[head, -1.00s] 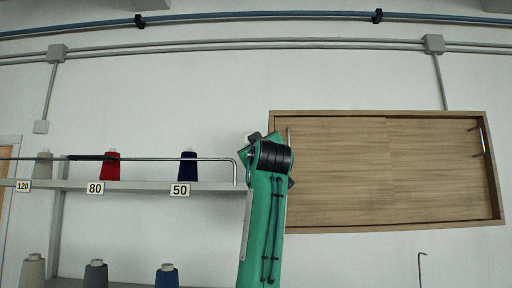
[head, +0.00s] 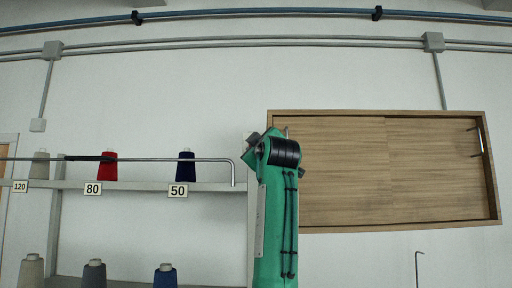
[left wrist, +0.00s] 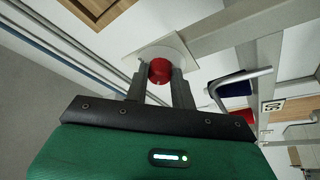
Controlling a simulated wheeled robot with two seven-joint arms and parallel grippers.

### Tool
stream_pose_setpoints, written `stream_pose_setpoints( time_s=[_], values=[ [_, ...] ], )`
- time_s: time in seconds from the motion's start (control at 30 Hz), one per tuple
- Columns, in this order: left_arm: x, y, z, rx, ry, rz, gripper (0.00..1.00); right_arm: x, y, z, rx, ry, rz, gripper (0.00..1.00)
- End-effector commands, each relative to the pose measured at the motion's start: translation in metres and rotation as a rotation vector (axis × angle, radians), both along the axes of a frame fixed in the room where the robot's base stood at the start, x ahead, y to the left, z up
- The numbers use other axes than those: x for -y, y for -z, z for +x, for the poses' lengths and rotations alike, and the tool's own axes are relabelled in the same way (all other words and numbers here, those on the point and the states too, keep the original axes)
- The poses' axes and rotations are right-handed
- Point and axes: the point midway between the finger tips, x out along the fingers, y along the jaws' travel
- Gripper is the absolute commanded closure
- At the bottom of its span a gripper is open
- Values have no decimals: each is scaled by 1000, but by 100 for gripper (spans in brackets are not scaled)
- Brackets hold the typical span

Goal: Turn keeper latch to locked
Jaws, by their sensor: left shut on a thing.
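In the left wrist view a round red knob (left wrist: 160,70) sits at a square white plate (left wrist: 176,46); I take it for the keeper latch. My left gripper (left wrist: 160,82) has one grey finger on each side of the knob and is shut on it. The fingers hide the knob's sides, and I cannot read its turn position. In the head view a green arm of mine rises at the middle and its gripper is not clearly seen; the knob and plate do not show there. My right gripper is in neither view.
A wooden cabinet (head: 385,170) hangs on the wall beside my arm. At left, a shelf (head: 125,187) carries thread cones, including a red one (head: 107,168) and a blue one (head: 185,168). A bent metal rod (head: 205,159) runs in front of them. Pipes cross the wall above.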

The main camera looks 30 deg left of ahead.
Motion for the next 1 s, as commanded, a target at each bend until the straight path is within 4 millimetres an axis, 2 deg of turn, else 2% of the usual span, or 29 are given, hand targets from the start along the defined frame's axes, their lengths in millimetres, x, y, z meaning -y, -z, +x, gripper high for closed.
stream_pose_setpoints(
  time_s=[0.07,0.1,0.2,0.47,0.63,0.77,1.0],
  values=[
    [0,-1,-1,2,0,0,98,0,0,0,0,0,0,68],
    [0,-1,-1,2,0,0,71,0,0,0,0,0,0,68],
    [0,-1,-1,2,0,0,53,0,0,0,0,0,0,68],
    [0,0,0,0,1,1,53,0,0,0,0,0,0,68],
    [8,5,-7,2,0,2,53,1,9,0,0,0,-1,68],
    [24,14,-21,4,3,1,53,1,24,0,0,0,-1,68],
    [62,29,-56,4,4,0,53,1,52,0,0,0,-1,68]
  ],
)
